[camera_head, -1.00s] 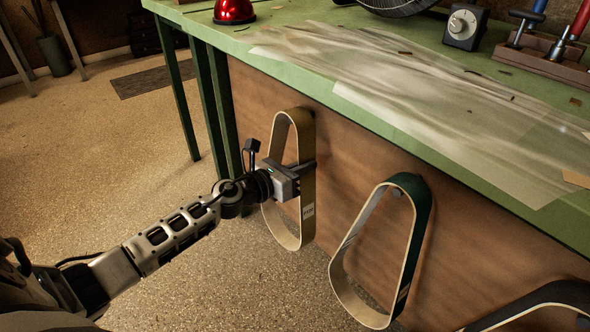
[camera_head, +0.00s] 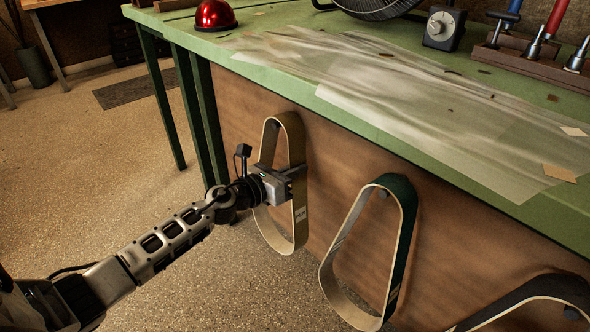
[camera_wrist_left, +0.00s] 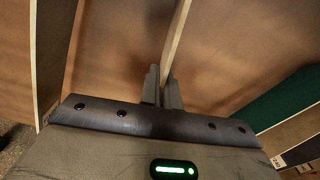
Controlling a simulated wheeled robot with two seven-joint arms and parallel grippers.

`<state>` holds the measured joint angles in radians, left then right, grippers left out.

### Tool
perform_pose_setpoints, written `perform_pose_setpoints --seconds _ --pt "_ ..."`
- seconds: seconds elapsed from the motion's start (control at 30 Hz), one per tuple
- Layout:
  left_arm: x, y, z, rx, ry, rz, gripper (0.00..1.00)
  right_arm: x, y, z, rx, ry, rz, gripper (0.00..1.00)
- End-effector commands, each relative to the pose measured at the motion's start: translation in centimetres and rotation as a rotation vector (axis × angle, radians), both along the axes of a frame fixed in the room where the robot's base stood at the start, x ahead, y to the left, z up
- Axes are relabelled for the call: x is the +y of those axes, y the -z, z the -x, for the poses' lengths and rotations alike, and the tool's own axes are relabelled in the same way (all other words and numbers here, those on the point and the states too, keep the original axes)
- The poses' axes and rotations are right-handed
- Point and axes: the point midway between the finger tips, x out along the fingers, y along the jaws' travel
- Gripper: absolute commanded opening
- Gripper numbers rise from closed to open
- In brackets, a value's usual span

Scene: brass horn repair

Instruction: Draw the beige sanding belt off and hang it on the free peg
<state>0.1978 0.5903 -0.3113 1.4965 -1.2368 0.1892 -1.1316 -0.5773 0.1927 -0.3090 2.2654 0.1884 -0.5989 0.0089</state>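The beige sanding belt (camera_head: 299,210) is the leftmost loop, tan-brown outside with pale edges. It hangs down the brown front panel of the bench, its top around a dark peg (camera_head: 276,125). My left gripper (camera_head: 298,170) is at mid-height of the belt, reaching across the loop from the left. In the left wrist view a thin pale belt edge (camera_wrist_left: 176,42) runs between the two close-set fingertips, and the gripper looks shut on it. My right gripper is not in view. I cannot make out an empty peg.
A green belt (camera_head: 402,235) hangs to the right on its own peg (camera_head: 383,193). A black belt (camera_head: 535,291) is at the lower right. The green bench top (camera_head: 285,72) overhangs the panel, with a red dome (camera_head: 215,14) on it.

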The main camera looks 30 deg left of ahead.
Motion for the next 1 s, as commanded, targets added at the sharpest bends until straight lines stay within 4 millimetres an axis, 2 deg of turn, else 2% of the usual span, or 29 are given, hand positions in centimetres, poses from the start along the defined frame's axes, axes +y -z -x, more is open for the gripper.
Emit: perform_pose_setpoints --seconds 0.53,0.63,1.0 --pt "0.02 0.54 -0.02 -0.003 0.000 -0.001 0.00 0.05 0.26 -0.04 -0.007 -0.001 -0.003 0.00" --pt "0.02 0.54 -0.02 -0.001 0.000 -0.001 0.28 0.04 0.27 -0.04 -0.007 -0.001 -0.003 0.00" --pt "0.00 0.68 0.01 0.001 0.000 0.000 0.29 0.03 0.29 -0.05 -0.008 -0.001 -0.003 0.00"
